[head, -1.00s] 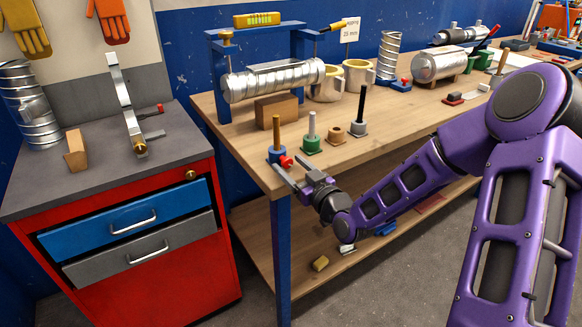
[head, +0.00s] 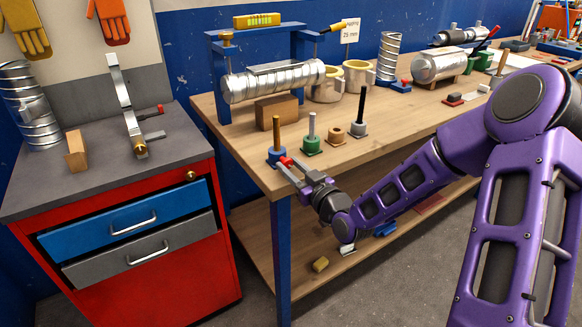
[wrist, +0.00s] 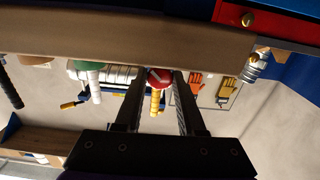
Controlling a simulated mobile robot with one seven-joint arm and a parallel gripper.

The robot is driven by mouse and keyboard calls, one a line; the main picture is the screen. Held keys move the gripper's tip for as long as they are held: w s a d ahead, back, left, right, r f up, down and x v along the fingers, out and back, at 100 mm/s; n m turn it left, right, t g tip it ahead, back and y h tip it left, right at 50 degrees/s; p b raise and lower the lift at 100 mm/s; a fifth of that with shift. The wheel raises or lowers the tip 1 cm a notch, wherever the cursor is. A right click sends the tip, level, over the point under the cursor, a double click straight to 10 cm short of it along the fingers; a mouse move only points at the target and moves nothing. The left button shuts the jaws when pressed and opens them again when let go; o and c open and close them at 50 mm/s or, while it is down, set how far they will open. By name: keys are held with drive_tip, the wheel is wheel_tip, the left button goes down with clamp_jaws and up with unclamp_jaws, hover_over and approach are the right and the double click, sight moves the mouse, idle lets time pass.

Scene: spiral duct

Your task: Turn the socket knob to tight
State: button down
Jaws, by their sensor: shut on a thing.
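The socket knob (head: 286,161) is small and red, on the front of the blue socket (head: 276,154) at the near corner of the workbench. Any tight or loose marking is too small to read.
A green socket (head: 311,144), a tan one (head: 335,135) and a grey one (head: 358,128) stand in a row to the right. A wooden block (head: 277,111) lies under the spiral duct (head: 274,80) behind. The red cabinet (head: 155,275) stands left across a gap.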

drive_tip(key=shift+m+p, duration=0.35)
drive_tip(key=shift+m, duration=2.55)
drive_tip(key=c, duration=0.5)
unclamp_jaws()
